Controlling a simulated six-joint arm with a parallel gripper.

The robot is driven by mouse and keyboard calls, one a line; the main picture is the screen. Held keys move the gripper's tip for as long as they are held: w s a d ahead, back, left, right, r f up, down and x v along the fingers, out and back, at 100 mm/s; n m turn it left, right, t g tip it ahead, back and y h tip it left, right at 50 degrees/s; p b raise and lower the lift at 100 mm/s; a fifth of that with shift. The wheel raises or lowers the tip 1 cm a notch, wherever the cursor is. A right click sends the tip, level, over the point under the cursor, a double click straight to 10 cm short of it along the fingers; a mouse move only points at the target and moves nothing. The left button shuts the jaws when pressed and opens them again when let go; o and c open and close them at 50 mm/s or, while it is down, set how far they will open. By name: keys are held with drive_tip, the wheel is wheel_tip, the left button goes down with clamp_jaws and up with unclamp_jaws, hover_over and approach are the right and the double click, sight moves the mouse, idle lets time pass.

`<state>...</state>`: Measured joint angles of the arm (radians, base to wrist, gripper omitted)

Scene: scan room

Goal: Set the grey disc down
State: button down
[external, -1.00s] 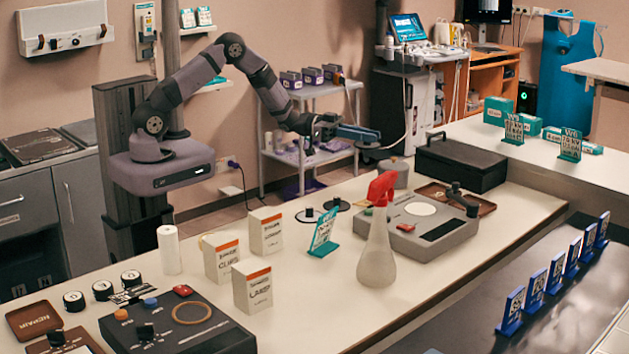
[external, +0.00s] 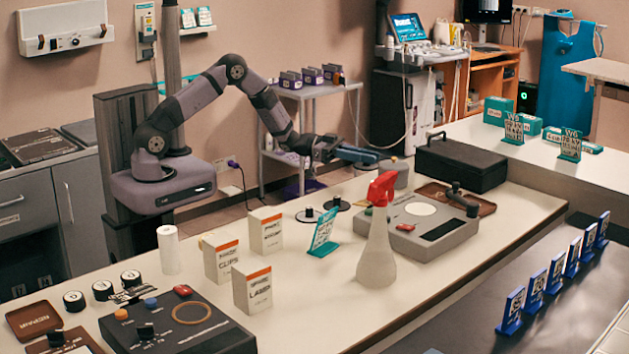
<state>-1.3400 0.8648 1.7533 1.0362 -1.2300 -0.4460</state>
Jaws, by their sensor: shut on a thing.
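My gripper (external: 366,155) is at the end of the arm, above the far edge of the long cream counter (external: 330,255), with its blue-grey fingers pointing right. It is shut on what I take to be the grey disc, but the disc's outline is too small and too covered to make out. The fingertips show close to the top of a grey round container (external: 396,175) at the counter's far side. I cannot tell whether they touch it.
A spray bottle (external: 377,245) with a red head stands in front of the container. A grey device (external: 430,228) and a black case (external: 460,165) are to its right. Two black knobbed discs (external: 310,215) lie left of it. White boxes (external: 265,230) stand further left.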

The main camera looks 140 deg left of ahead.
sight(344, 190)
drive_tip(key=shift+f+p, duration=0.6)
drive_tip(key=shift+f, duration=3.75)
drive_tip(key=shift+f, duration=0.1)
drive_tip(key=shift+f, duration=0.1)
drive_tip(key=c, duration=1.7)
unclamp_jaws()
drive_tip(key=v, duration=0.2)
drive_tip(key=b+v, duration=0.1)
drive_tip(key=v, duration=0.1)
drive_tip(key=b+v, duration=0.1)
drive_tip(key=v, duration=0.1)
drive_tip(key=shift+s+a, duration=0.25)
drive_tip(key=shift+o, duration=0.6)
drive_tip(key=shift+s+d, duration=0.2)
drive_tip(key=shift+s, duration=0.25)
